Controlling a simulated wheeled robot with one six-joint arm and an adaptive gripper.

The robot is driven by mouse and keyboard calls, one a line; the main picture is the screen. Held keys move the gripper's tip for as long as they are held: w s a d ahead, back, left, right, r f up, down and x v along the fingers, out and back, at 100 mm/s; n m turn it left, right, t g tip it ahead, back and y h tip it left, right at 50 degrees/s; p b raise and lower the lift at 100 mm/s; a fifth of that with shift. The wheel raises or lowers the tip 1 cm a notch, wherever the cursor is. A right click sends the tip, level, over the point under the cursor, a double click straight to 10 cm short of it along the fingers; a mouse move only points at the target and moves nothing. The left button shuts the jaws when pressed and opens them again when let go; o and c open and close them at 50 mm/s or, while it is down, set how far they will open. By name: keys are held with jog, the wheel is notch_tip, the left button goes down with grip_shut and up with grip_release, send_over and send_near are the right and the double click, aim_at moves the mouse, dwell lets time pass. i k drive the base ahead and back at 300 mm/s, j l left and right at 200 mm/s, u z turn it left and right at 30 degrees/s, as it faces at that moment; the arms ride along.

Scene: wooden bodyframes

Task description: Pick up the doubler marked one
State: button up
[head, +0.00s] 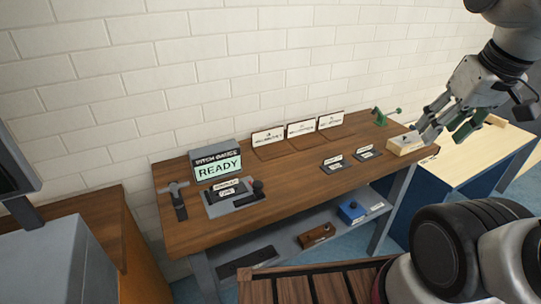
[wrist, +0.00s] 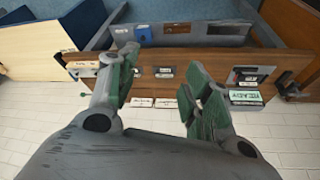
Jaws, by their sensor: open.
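I cannot make out a doubler marked one; the labels are too small to read. A pale wooden block (head: 406,145) lies at the right end of the brown workbench (head: 285,185) in the head view. Two small dark pads with white labels, a left one (head: 333,163) and a right one (head: 367,154), lie on the bench left of the block. My gripper (head: 443,130) is above the bench's right end, close to the block; I cannot tell if it touches. In the wrist view my gripper (wrist: 163,62) has its green-padded fingers spread, with nothing seen held between them.
Three signs (head: 301,130) stand along the back. A green clamp-like tool (head: 386,116) is near the right end. A READY display (head: 217,168) and control box (head: 232,197) are at left. A blue box (head: 351,211) and brown block (head: 317,234) sit on the lower shelf.

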aim_at(224, 190)
jog(key=i+l+u, duration=0.2)
jog(key=u, duration=0.25)
jog(key=i+l+u, duration=0.15)
jog(key=l+u, duration=0.15)
jog(key=u, duration=0.15)
jog(key=i+l+u, duration=0.1)
jog(key=l+u, duration=0.3)
jog(key=j, duration=0.1)
